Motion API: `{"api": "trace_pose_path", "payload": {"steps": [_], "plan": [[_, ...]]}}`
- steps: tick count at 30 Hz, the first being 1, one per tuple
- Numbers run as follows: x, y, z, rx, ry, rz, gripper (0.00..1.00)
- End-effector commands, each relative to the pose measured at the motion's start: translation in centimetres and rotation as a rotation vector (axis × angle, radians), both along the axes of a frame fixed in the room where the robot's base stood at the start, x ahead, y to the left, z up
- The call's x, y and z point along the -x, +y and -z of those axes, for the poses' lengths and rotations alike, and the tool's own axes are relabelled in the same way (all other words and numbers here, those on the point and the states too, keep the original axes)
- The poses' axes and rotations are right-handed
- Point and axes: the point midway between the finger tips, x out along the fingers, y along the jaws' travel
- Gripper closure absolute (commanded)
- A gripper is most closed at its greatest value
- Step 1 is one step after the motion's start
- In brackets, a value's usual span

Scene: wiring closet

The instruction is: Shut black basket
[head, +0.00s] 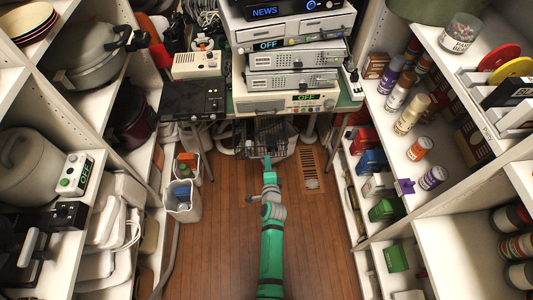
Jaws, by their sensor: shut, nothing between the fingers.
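A black wire basket (271,131) is low under the desk at the far end of the aisle, in the middle of the head view. It looks like a pulled-out rack, but how far out it is I cannot tell. My gripper (266,158) is small in the picture, at the end of my teal arm, just in front of the basket's near edge. It is shut and empty. Whether it touches the basket I cannot tell. The back of the basket is hidden in shadow under the desk.
Stacked electronic devices (292,80) stand on the desk above. White bins (183,202) stand on the floor at left, and a floor vent (310,170) lies at right. Loaded shelves line both sides. The wooden floor (310,240) between them is clear.

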Motion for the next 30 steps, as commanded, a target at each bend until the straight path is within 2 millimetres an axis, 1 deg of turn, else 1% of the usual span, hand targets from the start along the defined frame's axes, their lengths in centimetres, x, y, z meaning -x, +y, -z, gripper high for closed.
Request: {"api": "trace_pose_path", "payload": {"steps": [1, 3, 6, 10, 14, 30], "plan": [[-0.9, 0.0, 0.1, 0.0, -0.002, 0.0, 1.0], [-1.9, 0.0, 0.0, 0.001, -0.002, 0.0, 1.0], [-3.1, 0.0, 0.1, 0.001, -0.002, 0.0, 1.0], [-4.0, 0.0, 0.1, 0.001, 0.0, 0.0, 1.0], [-4.4, 0.0, 0.1, 0.001, -0.001, 0.0, 1.0], [-4.5, 0.0, 0.1, 0.001, -0.001, 0.0, 1.0]]}}
